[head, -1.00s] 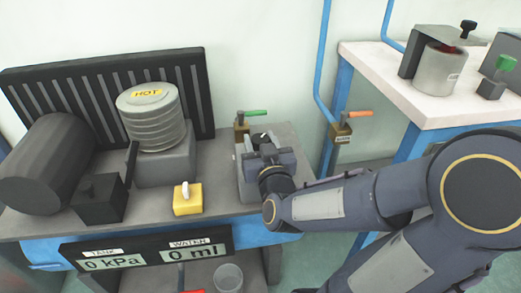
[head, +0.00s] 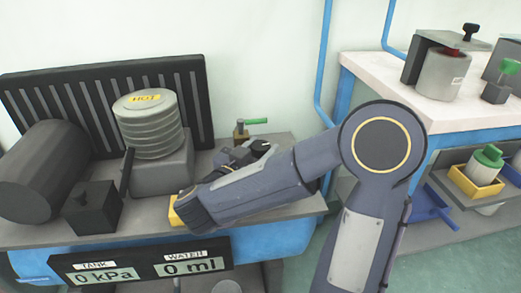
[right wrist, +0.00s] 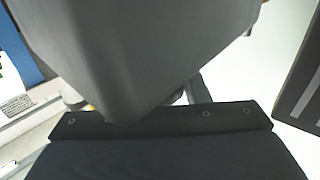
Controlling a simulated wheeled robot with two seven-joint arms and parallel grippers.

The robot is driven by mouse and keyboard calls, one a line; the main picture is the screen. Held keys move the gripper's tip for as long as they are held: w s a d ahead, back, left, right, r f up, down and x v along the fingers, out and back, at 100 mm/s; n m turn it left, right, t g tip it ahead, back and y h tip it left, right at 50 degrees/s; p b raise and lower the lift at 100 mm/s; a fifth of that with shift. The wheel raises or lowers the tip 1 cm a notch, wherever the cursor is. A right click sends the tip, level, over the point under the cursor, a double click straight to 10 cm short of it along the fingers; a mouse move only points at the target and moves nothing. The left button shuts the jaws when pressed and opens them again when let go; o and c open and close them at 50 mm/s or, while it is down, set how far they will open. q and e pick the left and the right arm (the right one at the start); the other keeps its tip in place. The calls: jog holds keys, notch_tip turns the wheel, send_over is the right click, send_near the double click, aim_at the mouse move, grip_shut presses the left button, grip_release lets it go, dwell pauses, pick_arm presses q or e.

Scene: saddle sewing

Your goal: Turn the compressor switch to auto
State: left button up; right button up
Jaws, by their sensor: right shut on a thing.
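The dark knob (head: 260,146) with a pale mark, seemingly the compressor switch, is on the right part of the machine's top. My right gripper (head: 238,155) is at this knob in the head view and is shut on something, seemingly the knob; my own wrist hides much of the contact. My right forearm lies across the machine's front. In the right wrist view a large grey shape fills the middle, and the fingertips cannot be made out. My left gripper is not in view.
A yellow box (head: 174,212) is mostly hidden behind my wrist. A cylinder marked HOT (head: 150,130), a dark tank (head: 45,165) and a black box (head: 92,207) stand to the left. The display panel (head: 150,265) reads 0 kPa and 0 ml. A white-topped bench (head: 365,72) stands right.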

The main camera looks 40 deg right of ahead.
aim_at(254, 153)
jog(key=shift+r+m+g, duration=0.2)
jog(key=shift+m+g, duration=0.3)
jog(key=shift+g, duration=0.3)
jog(key=o, duration=1)
jog(key=shift+f, duration=0.1)
jog(key=v, duration=0.2)
jog(key=shift+a+p, duration=0.35)
jog(key=shift+a, duration=0.05)
jog(key=shift+v, duration=2.45)
jog(key=shift+s+f, duration=0.1)
